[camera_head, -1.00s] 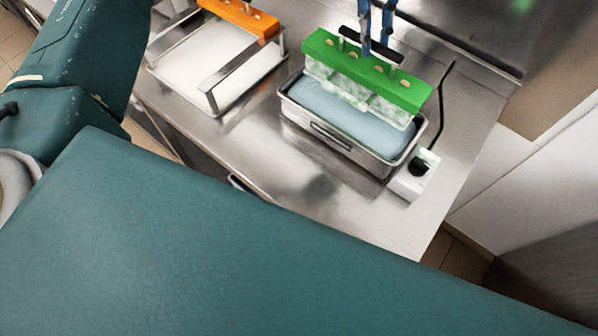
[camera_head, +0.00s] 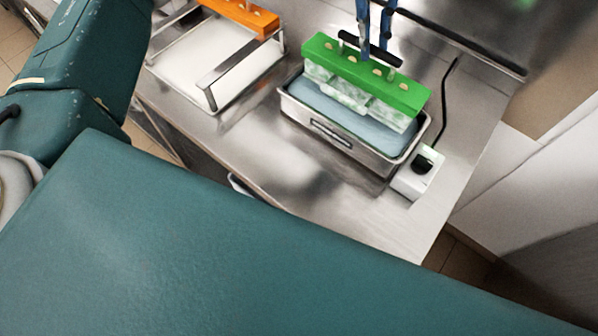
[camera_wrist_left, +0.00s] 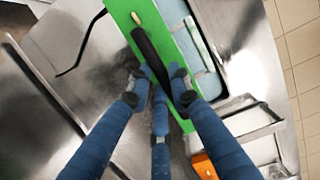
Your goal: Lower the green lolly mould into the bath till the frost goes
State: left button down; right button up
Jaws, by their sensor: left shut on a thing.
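The green lolly mould (camera_head: 365,80) has a long green top bar and whitish, frosted pockets (camera_head: 352,96) beneath. It hangs level over the steel bath (camera_head: 335,138), which holds blue-grey liquid (camera_head: 325,103). I cannot tell whether the pocket bottoms touch the liquid. My left gripper (camera_head: 374,44) is shut on the mould's black handle (camera_head: 385,57). In the left wrist view, the blue fingers (camera_wrist_left: 158,78) close around the same handle (camera_wrist_left: 148,48) above the green bar (camera_wrist_left: 122,12). My right gripper is not in view.
An orange mould (camera_head: 243,14) rests on a metal frame over a white tray (camera_head: 205,75) at left. A white control box (camera_head: 410,182) with a black knob and cable stands by the bath's right end. Steel counter (camera_head: 300,185) is clear in front.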

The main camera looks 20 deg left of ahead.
aim_at(363, 64)
pick_arm(q)
jog(key=shift+f+b, duration=2.65)
jog(key=shift+f, duration=1.05)
dwell(4.3)
